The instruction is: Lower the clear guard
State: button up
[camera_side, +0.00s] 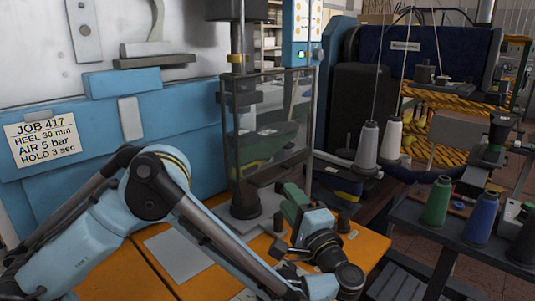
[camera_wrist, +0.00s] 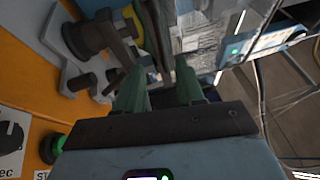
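The clear guard (camera_side: 270,125) is a see-through panel in a dark frame, upright in front of the press column in the side view. Its lower edge hangs above the orange bench, with a gap below. My gripper (camera_side: 288,200) is low, just below and in front of the guard's lower right part. In the wrist view my gripper's green fingers (camera_wrist: 160,92) stand apart, with a gap between them. A dark upright strip (camera_wrist: 160,35) lies just beyond the fingertips; I cannot tell if it is the guard's frame or whether the fingers touch it.
Dark posts flank my gripper. Thread cones (camera_side: 367,145) and a rack with green and blue spools (camera_side: 437,200) stand to the right. A blue machine with a job card (camera_side: 45,138) is behind at left.

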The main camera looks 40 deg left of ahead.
jog(key=shift+v, duration=2.15)
